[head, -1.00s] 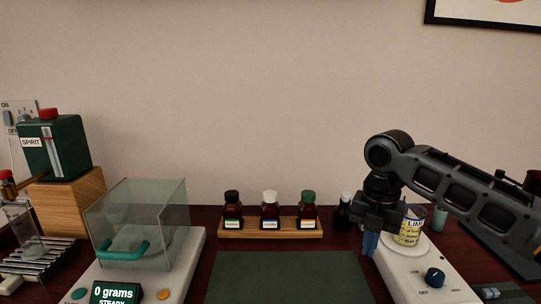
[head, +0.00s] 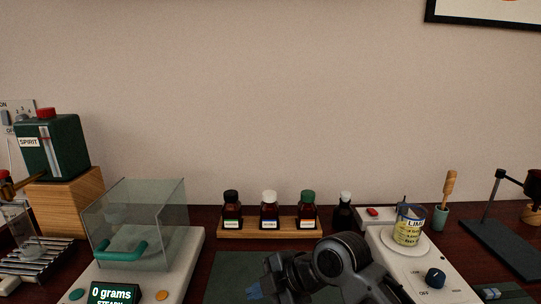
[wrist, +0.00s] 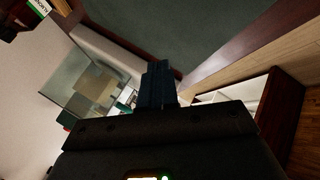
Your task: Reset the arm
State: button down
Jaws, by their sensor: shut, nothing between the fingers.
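My gripper (head: 254,291) is low at the bottom middle of the head view, over the dark green mat (head: 232,265). Its blue fingers point left, and part of my arm is cut off by the bottom edge. In the wrist view the fingers (wrist: 157,85) are together, with nothing between them. The mat also shows in the wrist view (wrist: 200,30).
The glass-cased balance (head: 135,225) reads 0 grams at left. A wooden rack (head: 270,230) of dropper bottles stands behind the mat. A stand (head: 500,245) is far right.

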jog(key=s+a+m+t, duration=0.1)
jog(key=s+a+m+t+y, duration=0.1)
jog(key=m, duration=0.1)
jog(key=s+a+m, duration=0.1)
jog(key=s+a, duration=0.1)
jog(key=shift+s+f+m+t+y, duration=0.1)
jog(key=shift+f+m+t+y, duration=0.3)
jog(key=s+d+f+m+t+h, duration=0.25)
jog(key=s+d+m, duration=0.25)
jog(key=s+m, duration=0.3)
jog(key=s+d+f+m+t+h, duration=0.25)
jog(key=s+d+m+t, duration=0.2)
jog(key=s+m, duration=0.4)
jog(key=s+d+r+m+h, duration=0.1)
jog(key=s+d+r, duration=0.3)
jog(key=s+d, duration=0.5)
jog(key=s+d+r+m+t+h, duration=0.1)
jog(key=s+d+r+h, duration=0.3)
jog(key=s+d, duration=0.5)
jog(key=v, duration=0.5)
jog(key=shift+s+d, duration=0.15)
jog(key=shift+s, duration=0.2)
